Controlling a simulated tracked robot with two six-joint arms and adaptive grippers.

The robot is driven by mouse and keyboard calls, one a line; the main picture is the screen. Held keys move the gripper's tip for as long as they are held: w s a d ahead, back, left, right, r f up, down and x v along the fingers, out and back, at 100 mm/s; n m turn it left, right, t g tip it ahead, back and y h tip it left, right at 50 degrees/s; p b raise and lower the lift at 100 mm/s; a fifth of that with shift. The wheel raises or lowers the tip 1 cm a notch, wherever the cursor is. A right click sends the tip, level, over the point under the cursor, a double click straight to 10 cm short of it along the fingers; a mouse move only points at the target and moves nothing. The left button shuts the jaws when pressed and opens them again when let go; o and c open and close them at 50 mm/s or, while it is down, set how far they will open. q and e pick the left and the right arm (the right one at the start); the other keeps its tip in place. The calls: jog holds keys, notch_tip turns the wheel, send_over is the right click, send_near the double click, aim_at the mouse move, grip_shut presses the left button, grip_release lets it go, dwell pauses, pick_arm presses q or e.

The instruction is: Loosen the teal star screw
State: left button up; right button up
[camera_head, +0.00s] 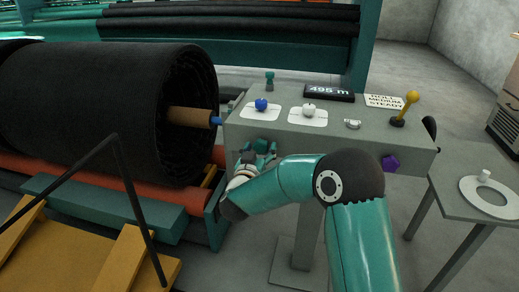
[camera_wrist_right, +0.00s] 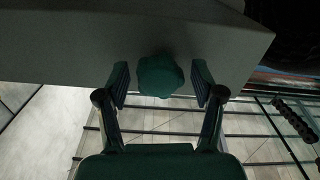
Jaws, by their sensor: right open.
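The teal star screw (camera_wrist_right: 159,76) shows in the right wrist view as a rounded, lobed knob at the edge of the grey console. My right gripper (camera_wrist_right: 160,84) is open, with one finger on each side of the screw and a visible gap on both sides. In the head view my right gripper (camera_head: 262,154) is at the left end of the console front, partly hidden by my teal arm. There I cannot clearly tell the screw from the teal gripper parts. My left gripper is not in view.
The grey console (camera_head: 345,133) carries a blue knob (camera_head: 261,104), a white knob (camera_head: 309,108) and a yellow-topped lever (camera_head: 411,99). A purple star knob (camera_head: 390,163) is on its front. A black netting roll (camera_head: 95,110) lies left. A side table (camera_head: 455,205) stands right.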

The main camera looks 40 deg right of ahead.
aim_at(260, 149)
jog(key=shift+a, duration=0.15)
jog(key=shift+b+v, duration=0.35)
jog(key=shift+v, duration=2.05)
jog(key=o, duration=0.6)
jog(key=shift+c, duration=0.2)
jog(key=shift+s, duration=0.1)
